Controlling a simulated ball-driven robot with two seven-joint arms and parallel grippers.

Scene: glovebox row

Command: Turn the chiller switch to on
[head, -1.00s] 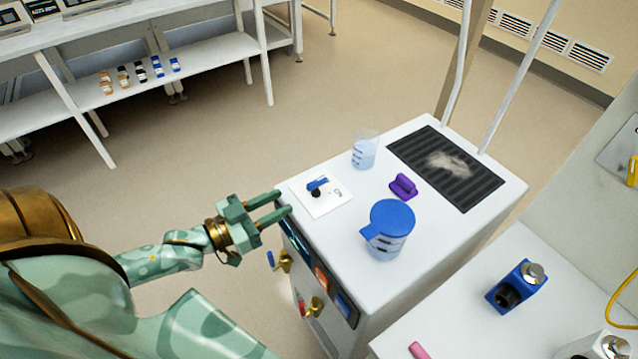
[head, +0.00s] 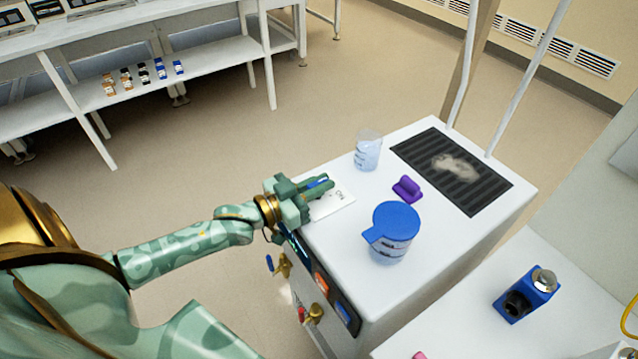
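The chiller (head: 330,260) is a white cabinet with a dark slatted grille on top. Its switch has a blue handle (head: 318,181) on a white plate (head: 333,207) at the top's left corner. My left gripper (head: 322,184) is over the plate, with its green fingers at the blue handle. The fingers hide most of the handle and its black base, so I cannot tell whether they grip it or how far apart they are. The lettering near the plate's right edge shows. My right gripper is not in view.
On the chiller top stand a clear beaker (head: 367,152), a purple object (head: 407,189) and a blue-lidded jug (head: 391,235). Brass valves (head: 281,264) stick out of the front. A blue device (head: 526,294) sits on the white bench at right.

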